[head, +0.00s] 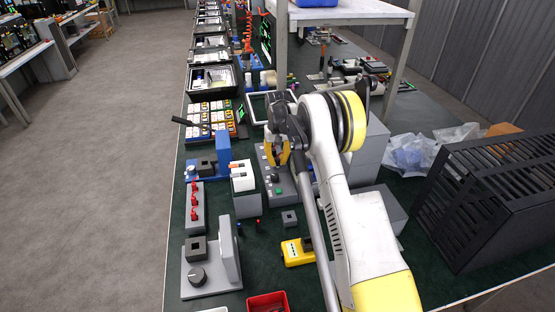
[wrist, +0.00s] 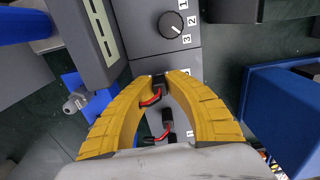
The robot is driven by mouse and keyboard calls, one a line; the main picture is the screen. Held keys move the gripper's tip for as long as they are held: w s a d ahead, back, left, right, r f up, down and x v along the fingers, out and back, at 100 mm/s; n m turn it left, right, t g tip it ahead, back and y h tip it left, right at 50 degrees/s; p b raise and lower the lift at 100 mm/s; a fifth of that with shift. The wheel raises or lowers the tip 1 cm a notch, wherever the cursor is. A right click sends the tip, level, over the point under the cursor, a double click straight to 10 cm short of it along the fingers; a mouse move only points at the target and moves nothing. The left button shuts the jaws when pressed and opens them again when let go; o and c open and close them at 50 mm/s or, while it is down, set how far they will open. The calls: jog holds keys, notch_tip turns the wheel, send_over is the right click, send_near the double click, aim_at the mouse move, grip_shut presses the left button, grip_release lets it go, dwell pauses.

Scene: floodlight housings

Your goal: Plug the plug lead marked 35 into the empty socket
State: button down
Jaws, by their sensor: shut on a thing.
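My gripper (head: 277,163) has yellow ribbed fingers and is over a grey control box (head: 270,180) in the head view. In the wrist view my gripper (wrist: 161,78) is shut on a small black plug with a red lead (wrist: 159,79). Its tip points toward the grey box face (wrist: 162,55). A second black plug with a red lead (wrist: 167,118) shows between the fingers, nearer the palm. I cannot read the number 35 on either. The fingers hide much of the box, and I cannot make out an empty socket.
A black knob (wrist: 171,25) with a numbered scale is on the box. A blue bin-like block (wrist: 276,110) stands to the right in the wrist view. In the head view a yellow meter (head: 297,252), a grey fixture (head: 212,268) and a black slatted housing (head: 490,195) stand around.

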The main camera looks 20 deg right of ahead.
jog(key=shift+s+f+b, duration=0.2)
jog(key=shift+f+b, duration=0.2)
jog(key=shift+f, duration=0.15)
jog(key=c, duration=1.4)
grip_release()
jog(key=shift+o, duration=0.2)
jog(key=shift+r, duration=0.1)
